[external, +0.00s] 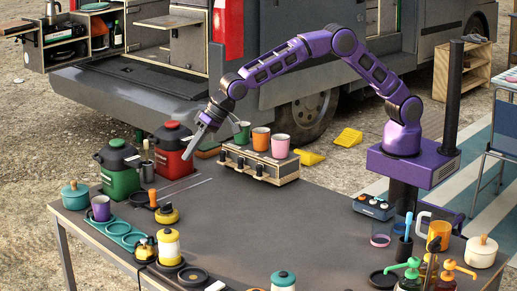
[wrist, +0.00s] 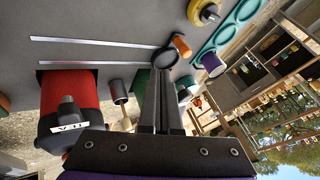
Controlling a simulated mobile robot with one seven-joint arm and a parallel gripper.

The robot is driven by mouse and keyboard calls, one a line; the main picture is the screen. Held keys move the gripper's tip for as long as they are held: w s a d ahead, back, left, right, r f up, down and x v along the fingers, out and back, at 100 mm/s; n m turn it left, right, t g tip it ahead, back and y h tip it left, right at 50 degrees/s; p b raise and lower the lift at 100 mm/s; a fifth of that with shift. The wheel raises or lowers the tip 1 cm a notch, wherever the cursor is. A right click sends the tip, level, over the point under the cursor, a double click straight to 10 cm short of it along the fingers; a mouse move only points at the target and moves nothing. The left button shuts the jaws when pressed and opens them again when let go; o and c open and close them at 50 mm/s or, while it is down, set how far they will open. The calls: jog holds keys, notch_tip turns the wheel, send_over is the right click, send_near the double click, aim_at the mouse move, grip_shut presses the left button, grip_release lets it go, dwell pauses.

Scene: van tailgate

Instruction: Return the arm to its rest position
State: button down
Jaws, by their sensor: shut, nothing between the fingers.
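My purple arm (external: 300,55) reaches left from its base (external: 410,160) over the grey table. My gripper (external: 190,152) is shut and empty, with its fingers pointing down and left. It is in the air beside the red canister (external: 172,158), left of the small rack of cups. In the wrist view my gripper (wrist: 162,75) shows two fingers close together with nothing between them. The red canister also shows in the wrist view (wrist: 65,95) at the left. Whether the fingers touch the canister cannot be told.
A wooden rack (external: 262,165) holds green, orange and pink cups right of my gripper. A green canister (external: 118,170) stands left of the red one. A teal tray (external: 120,232) and yellow pots are at the front left. The table's middle (external: 280,220) is clear.

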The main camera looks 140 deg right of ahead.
jog(key=s+a+r+t, duration=0.1)
jog(key=a+r+t, duration=0.1)
jog(key=a+r, duration=0.55)
jog(key=a+r+t, duration=0.1)
jog(key=a+r, duration=0.4)
jog(key=r, duration=0.5)
jog(key=s+a+r+m+t+y, duration=0.2)
jog(key=s+r+m+t+y, duration=0.3)
jog(key=s+r, duration=0.55)
jog(key=s+a+f+g+y+p, duration=0.1)
jog(key=s+a+f+p, duration=0.15)
jog(key=f, duration=0.35)
jog(key=s+a+f+n+g+y, duration=0.1)
jog(key=s+a+n+g+y, duration=0.3)
jog(key=s+a+n, duration=0.85)
jog(key=s+f+n+g+h, duration=0.1)
jog(key=s+f+n+h, duration=0.2)
jog(key=s, duration=0.5)
jog(key=s+a+f+n+g+h, duration=0.1)
jog(key=s+f+n+g+h, duration=0.1)
jog(key=s, duration=0.6)
jog(key=shift+f+n+g+h+p, duration=0.35)
jog(key=shift+f+n+h, duration=0.4)
jog(key=shift+n, duration=0.5)
